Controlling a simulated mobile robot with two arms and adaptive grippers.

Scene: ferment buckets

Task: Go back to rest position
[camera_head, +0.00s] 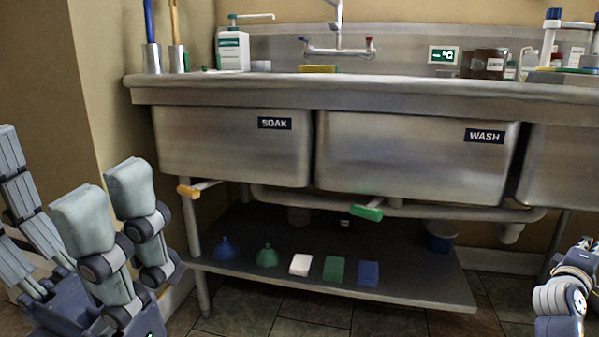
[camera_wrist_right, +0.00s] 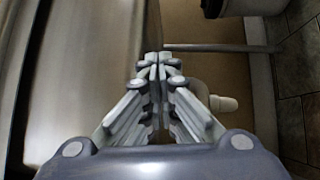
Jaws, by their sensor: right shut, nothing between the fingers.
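My left gripper (camera_head: 58,185) stands at the lower left of the head view, its fingers pointing up and spread apart with nothing between them. It is in front of the left wall, left of the sink unit. In the right wrist view, my right gripper (camera_wrist_right: 155,62) has its fingertips together and holds nothing. Part of my right arm (camera_head: 567,295) shows at the lower right edge of the head view; its fingers cannot be made out there.
A steel sink unit (camera_head: 230,145) labelled SOAK and WASH spans the back. Its lower shelf (camera_head: 420,285) holds small blue, green and white items. An orange valve handle (camera_head: 188,191) and a green one (camera_head: 366,212) stick out below the basins. Tiled floor (camera_head: 310,308) lies in front.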

